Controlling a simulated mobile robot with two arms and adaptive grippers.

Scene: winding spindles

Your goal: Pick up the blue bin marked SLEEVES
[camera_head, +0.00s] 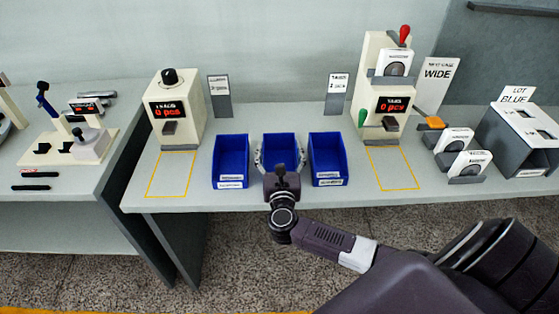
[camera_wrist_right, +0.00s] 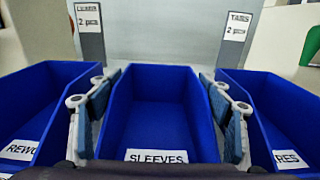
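The blue SLEEVES bin (camera_head: 280,146) stands on the grey table as the middle one of three blue bins. In the right wrist view the bin (camera_wrist_right: 157,112) looks empty, and its SLEEVES label faces me. My right gripper (camera_head: 280,160) is at the bin's near end, its fingers spread wide, one outside each side wall. In the right wrist view the gripper (camera_wrist_right: 160,105) has its pads in the gaps beside the neighbouring bins. Whether the pads touch the walls I cannot tell. My left gripper is not in view.
Blue bins stand close on the left (camera_head: 231,158) and right (camera_head: 327,157). Two counter machines (camera_head: 177,108) (camera_head: 384,85) flank them, with yellow-outlined areas in front. Two small signs (camera_head: 219,97) (camera_head: 337,95) stand behind. A grey LOT BLUE box (camera_head: 500,142) is at far right.

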